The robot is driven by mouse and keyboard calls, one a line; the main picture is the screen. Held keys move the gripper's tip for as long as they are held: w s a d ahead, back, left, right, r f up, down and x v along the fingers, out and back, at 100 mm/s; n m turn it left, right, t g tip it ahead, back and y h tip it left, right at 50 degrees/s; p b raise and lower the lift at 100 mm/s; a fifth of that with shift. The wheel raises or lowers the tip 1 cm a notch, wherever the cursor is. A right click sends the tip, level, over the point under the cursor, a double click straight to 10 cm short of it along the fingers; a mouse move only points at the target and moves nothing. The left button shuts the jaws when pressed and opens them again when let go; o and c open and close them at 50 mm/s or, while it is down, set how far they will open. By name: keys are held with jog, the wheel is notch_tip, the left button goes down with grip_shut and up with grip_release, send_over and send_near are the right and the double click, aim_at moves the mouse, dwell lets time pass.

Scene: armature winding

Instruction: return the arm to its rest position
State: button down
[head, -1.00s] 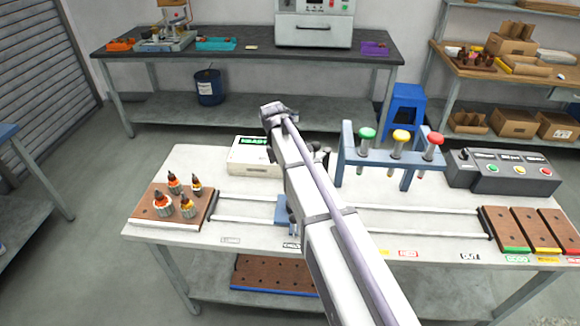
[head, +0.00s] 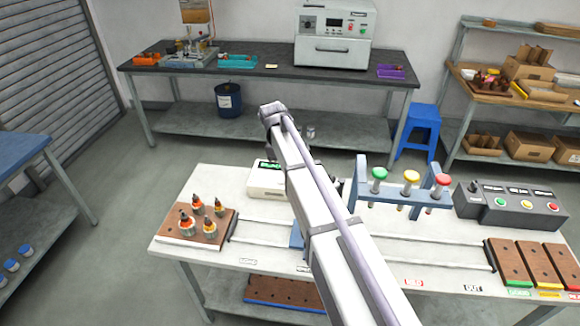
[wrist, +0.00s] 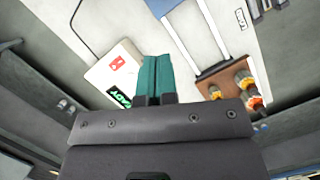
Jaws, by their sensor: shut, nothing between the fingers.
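My white arm (head: 325,200) reaches forward from the lower right of the head view, over the white work table. Its elbow end is raised near the middle of the picture. My gripper is mostly hidden behind the arm in the head view. In the wrist view the teal fingers of my gripper (wrist: 157,78) are together, with nothing between them. They are seen over the table, beside the white box with the green display (wrist: 115,75), and look clear of it.
A brown board (head: 175,238) with several armatures stands at the table's left. A button rack (head: 400,190) with green, yellow and red tops stands right of my arm. A control box (head: 512,212) and brown trays (head: 510,262) are at the right. Floor left of the table is clear.

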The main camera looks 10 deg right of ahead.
jog(key=shift+f, duration=0.1)
jog(key=s+f+m+t+y+b, duration=0.1)
jog(key=s+m, duration=0.3)
jog(key=s, duration=0.8)
jog(key=s+f+m+t+y+b, duration=0.1)
jog(key=s+f+m+b, duration=0.2)
jog(key=s, duration=0.9)
jog(key=shift+s+d+f+m+t, duration=0.35)
jog(key=shift+f+m, duration=0.15)
jog(key=shift+m, duration=0.2)
